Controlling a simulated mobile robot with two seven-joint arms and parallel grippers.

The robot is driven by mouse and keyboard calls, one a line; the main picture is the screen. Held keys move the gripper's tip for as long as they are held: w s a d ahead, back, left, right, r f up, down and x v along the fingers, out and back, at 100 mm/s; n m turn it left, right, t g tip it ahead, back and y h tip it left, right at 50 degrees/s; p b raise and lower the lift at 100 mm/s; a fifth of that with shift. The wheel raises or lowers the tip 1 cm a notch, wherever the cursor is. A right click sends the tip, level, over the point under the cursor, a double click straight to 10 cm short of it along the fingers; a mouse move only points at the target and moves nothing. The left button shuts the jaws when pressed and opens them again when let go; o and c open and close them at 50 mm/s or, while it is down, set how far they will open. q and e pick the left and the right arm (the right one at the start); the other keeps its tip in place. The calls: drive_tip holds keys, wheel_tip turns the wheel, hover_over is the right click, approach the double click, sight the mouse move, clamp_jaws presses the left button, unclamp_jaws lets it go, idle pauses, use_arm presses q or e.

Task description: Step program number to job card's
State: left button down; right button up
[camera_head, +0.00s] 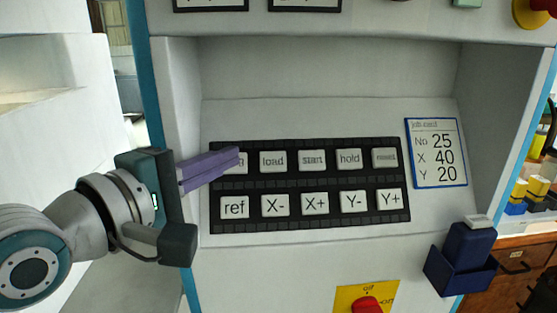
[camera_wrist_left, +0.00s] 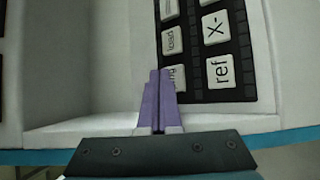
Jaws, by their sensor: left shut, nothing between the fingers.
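The job card (camera_head: 436,153) is fixed at the right of the panel and reads No 25, X 40, Y 20. The black key panel (camera_head: 310,187) has two rows of white keys. The top row shows load (camera_head: 272,160), start, hold and a last key with a blurred label; the bottom row shows ref, X-, X+, Y- and Y+. My left gripper (camera_head: 238,158) is shut and empty, its purple fingertips over the leftmost top-row key (camera_head: 242,167), whose label is mostly hidden. In the left wrist view the fingertips (camera_wrist_left: 160,72) overlap that key; I cannot tell whether they touch.
Two black-framed displays (camera_head: 305,8) are cut off at the top, their values out of view. A red knob on yellow (camera_head: 535,10) is at upper right. A red switch (camera_head: 366,305) sits below the panel. A dark blue holder (camera_head: 460,275) juts out at lower right.

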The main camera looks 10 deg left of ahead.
use_arm(q)
drive_tip(key=shift+w+f, duration=0.1)
idle(0.7)
drive_tip(key=shift+w+a+f+b, duration=0.1)
drive_tip(key=shift+w+f+b, duration=0.05)
drive_tip(key=shift+w+b, duration=0.15)
drive_tip(key=shift+w+a+f+b, duration=0.1)
drive_tip(key=shift+w+f+b, duration=0.15)
drive_tip(key=shift+b, duration=0.1)
idle(0.6)
drive_tip(key=shift+r, duration=0.1)
drive_tip(key=shift+s+d+r+p, duration=0.2)
drive_tip(key=shift+s+r+p, duration=0.35)
drive_tip(key=shift+p, duration=0.55)
drive_tip(key=shift+s+f, duration=0.1)
drive_tip(key=shift+f, duration=0.05)
drive_tip(key=s+r+p, duration=0.1)
drive_tip(key=s+p, duration=0.1)
drive_tip(key=s+d+r+p, duration=0.1)
drive_tip(key=s+r+p, duration=0.1)
drive_tip(key=p, duration=0.1)
